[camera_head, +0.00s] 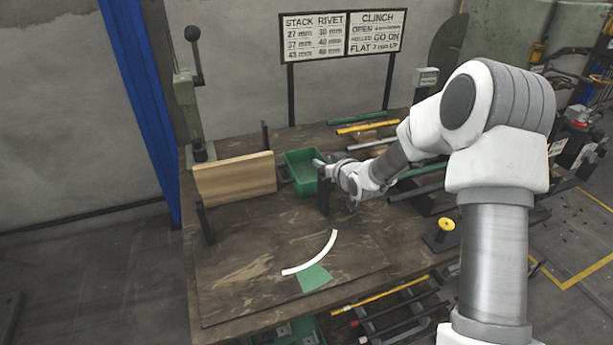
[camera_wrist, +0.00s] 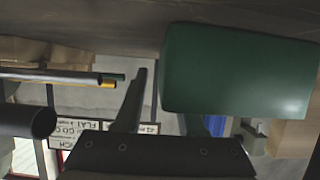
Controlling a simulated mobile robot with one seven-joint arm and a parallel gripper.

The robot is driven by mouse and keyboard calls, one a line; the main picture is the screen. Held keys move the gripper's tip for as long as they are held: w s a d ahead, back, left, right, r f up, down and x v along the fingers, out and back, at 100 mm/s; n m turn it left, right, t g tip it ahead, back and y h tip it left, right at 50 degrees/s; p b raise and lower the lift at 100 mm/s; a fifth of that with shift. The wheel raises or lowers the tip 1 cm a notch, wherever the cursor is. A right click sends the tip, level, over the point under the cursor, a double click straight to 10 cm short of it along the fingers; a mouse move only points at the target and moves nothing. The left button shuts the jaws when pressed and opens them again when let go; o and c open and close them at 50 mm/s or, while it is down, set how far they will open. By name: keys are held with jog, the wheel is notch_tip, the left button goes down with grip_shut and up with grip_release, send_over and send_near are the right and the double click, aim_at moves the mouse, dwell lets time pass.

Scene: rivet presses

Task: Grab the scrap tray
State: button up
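The scrap tray, which I take to be the green open-topped tray (camera_head: 303,185), stands on the wooden workbench beside the upright wooden board. My gripper (camera_head: 322,190) is low over the bench, close by the tray's right side, and its dark fingers overlap the tray's edge in the head view. In the wrist view, which is turned upside down, the tray's green wall (camera_wrist: 240,75) fills the upper right. My gripper (camera_wrist: 163,105) shows there with its fingers apart; the tray seems to hide one fingertip. Whether a finger touches the tray I cannot tell.
The wooden board (camera_head: 235,179) stands left of the tray. Bars and tubes (camera_head: 362,127) lie behind and to the right. A sign (camera_head: 340,35) stands at the back. A white curved strip (camera_head: 312,259) and a green piece (camera_head: 314,279) lie on the clearer front bench.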

jog(key=shift+w, duration=0.1)
grip_shut()
dwell(1.4)
